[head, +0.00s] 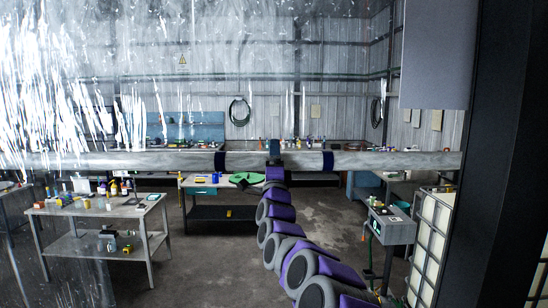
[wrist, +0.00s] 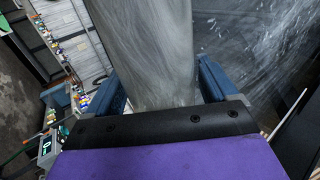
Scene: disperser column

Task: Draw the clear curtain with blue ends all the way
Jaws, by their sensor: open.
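A clear, streaky plastic curtain (head: 60,90) hangs across the upper left of the head view; it also shows at the right of the wrist view (wrist: 265,50). I cannot tell whether these bands are the curtain's blue ends.
A metal table (head: 90,208) with small items stands at left. Another table (head: 225,187) stands behind my arm. A grey cart (head: 395,230), a caged white tank (head: 432,240) and a dark post (head: 500,150) are at right. Bare floor (head: 215,255) lies between.

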